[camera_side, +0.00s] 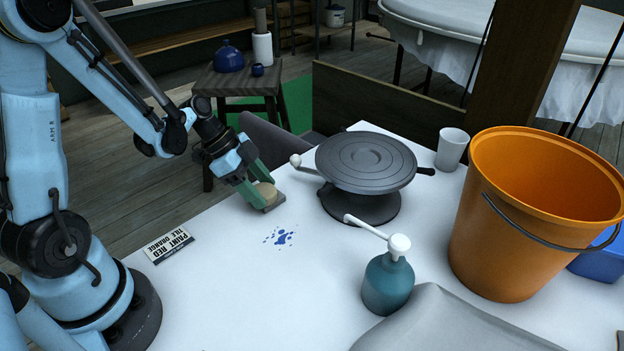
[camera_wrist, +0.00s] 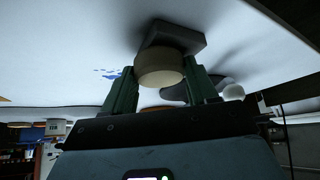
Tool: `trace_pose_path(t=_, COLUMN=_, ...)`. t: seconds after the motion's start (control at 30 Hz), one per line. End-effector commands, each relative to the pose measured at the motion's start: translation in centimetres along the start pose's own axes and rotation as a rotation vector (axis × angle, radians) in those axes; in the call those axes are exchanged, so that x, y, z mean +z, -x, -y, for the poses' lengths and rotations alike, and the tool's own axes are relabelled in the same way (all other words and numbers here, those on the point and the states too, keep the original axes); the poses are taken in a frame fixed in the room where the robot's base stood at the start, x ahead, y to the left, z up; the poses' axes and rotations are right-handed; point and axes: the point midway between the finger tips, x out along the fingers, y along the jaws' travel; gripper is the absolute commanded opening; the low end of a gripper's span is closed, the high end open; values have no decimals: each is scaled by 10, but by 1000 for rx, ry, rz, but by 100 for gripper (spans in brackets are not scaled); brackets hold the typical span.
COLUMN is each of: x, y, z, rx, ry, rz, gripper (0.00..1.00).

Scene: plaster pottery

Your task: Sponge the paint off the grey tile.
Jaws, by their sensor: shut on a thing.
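A round beige sponge (camera_side: 265,192) is held between the green fingers of my gripper (camera_side: 258,190), which is shut on it. The grey tile (camera_side: 274,205) is a small flat slab directly under the sponge, on the white table. In the wrist view the sponge (camera_wrist: 160,70) overlaps the tile (camera_wrist: 184,38) and appears to touch it. The sponge and fingers hide much of the tile's top, and I cannot see paint on it. Blue paint spots (camera_side: 282,237) lie on the table in front of the tile.
A grey turntable (camera_side: 366,162) stands close right of the tile. A teal pump bottle (camera_side: 388,283), orange bucket (camera_side: 520,215), white cup (camera_side: 452,149) and grey cloth (camera_side: 450,322) occupy the right side. A printed card (camera_side: 169,245) lies front left. The white table (camera_side: 235,290) is clear at front.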

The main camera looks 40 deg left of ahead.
Motion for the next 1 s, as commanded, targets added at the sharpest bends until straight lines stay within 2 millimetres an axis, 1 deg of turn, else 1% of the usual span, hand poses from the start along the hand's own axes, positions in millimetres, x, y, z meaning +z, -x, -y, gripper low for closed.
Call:
trace_pose_path(t=0.1, x=-4, y=-4, z=-1, rx=0, ry=0, rz=0, gripper=33)
trace_pose_path(t=0.27, x=-6, y=-5, z=0, rx=-1, ry=0, rz=0, gripper=33)
trace_pose_path(t=0.6, x=-14, y=-9, z=12, rx=-1, ry=0, rz=0, gripper=33)
trace_pose_path(t=0.77, x=-14, y=-9, z=14, rx=-1, ry=1, rz=0, gripper=33)
trace_pose_path(t=1.0, x=-9, y=-7, z=24, rx=-1, ry=1, rz=0, gripper=33)
